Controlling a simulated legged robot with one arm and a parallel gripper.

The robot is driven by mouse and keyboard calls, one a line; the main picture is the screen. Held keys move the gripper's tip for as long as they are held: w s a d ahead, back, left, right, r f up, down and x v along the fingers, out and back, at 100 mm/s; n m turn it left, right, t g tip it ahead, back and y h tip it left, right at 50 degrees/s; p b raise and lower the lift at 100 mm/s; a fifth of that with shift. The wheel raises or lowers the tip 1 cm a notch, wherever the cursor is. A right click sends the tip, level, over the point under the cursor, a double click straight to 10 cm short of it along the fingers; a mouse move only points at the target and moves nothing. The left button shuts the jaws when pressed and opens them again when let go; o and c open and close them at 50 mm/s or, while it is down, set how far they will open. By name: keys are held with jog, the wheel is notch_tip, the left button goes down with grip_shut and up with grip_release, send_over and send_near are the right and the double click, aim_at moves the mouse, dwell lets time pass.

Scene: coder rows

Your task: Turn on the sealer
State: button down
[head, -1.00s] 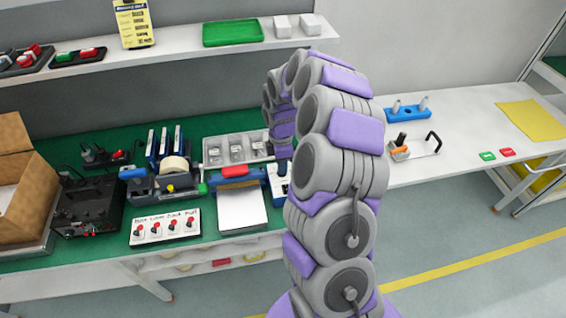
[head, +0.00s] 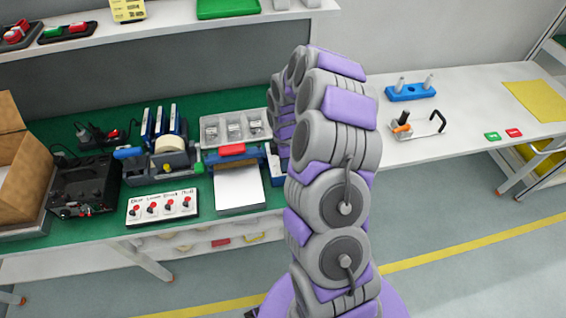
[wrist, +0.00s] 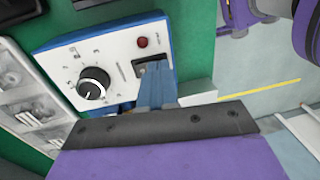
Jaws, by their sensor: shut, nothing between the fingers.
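In the wrist view, a blue box with a white face (wrist: 112,62) carries a black dial (wrist: 93,84), a dark red lamp (wrist: 142,42) and a black switch (wrist: 140,62). It appears to be the sealer's control panel. My gripper (wrist: 156,70) is shut and empty, with its blue fingertips over the switch, covering part of it. I cannot tell whether they touch it. The lamp looks unlit. In the head view, a blue device with a red handle (head: 232,150) and a white plate stands on the green bench; my arm hides my gripper and most of the box beside it.
A panel with several red-knobbed levers (head: 162,206), a tape dispenser (head: 172,155), a black box (head: 84,186) and a cardboard box (head: 25,165) stand to the left. A tray of metal parts (head: 236,127) lies behind. A white table (head: 455,130) is at right.

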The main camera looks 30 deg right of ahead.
jog(key=shift+d, duration=0.2)
jog(key=shift+s+f+p, duration=0.1)
jog(key=shift+s+p, duration=0.1)
jog(key=shift+p, duration=0.4)
jog(key=shift+s+a+f, duration=0.2)
jog(key=shift+a+f, duration=0.1)
jog(key=shift+w+d, duration=0.1)
jog(key=shift+w, duration=0.1)
